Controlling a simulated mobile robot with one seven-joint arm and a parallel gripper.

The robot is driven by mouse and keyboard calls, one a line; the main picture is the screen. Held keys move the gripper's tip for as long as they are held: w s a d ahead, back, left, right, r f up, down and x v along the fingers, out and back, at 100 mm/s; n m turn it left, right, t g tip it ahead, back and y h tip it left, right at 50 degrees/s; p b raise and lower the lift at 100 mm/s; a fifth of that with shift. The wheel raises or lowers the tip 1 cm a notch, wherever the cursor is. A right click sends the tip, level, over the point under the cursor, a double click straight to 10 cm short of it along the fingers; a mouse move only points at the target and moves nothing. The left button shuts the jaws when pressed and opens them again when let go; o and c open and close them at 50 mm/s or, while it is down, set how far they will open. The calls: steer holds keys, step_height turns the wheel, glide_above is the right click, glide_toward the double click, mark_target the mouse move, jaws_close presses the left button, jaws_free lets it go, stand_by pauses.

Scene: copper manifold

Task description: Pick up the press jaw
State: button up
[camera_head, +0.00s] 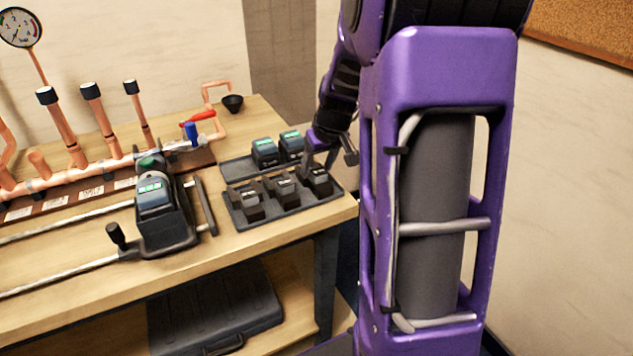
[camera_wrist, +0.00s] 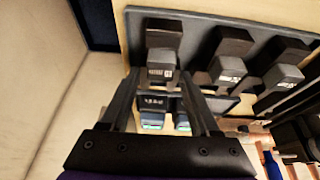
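Three dark press jaws sit in a row in a black tray (camera_head: 285,215): a left one (camera_head: 247,204), a middle one (camera_head: 281,189) and a right one (camera_head: 318,181). My gripper (camera_wrist: 160,78) is over the right jaw, pointing down at the tray. In the wrist view that jaw (camera_wrist: 161,52) lies between the fingertips, with a narrow gap visible on each side. The fingers are open. The other two jaws show to its right, the middle one (camera_wrist: 229,66) and the left one (camera_wrist: 284,72). Their small white labels are too blurred to read surely. In the head view, the fingertips partly hide the right jaw.
Two batteries with green-lit tops (camera_head: 265,151) stand in a second tray behind the jaws. A press tool (camera_head: 160,210) lies left of the jaw tray. A copper manifold (camera_head: 90,165) with valves is farther left. The wooden bench (camera_head: 300,235) ends just right of the trays.

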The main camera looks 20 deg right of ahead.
jaws_close()
steer(key=shift+r, duration=0.15)
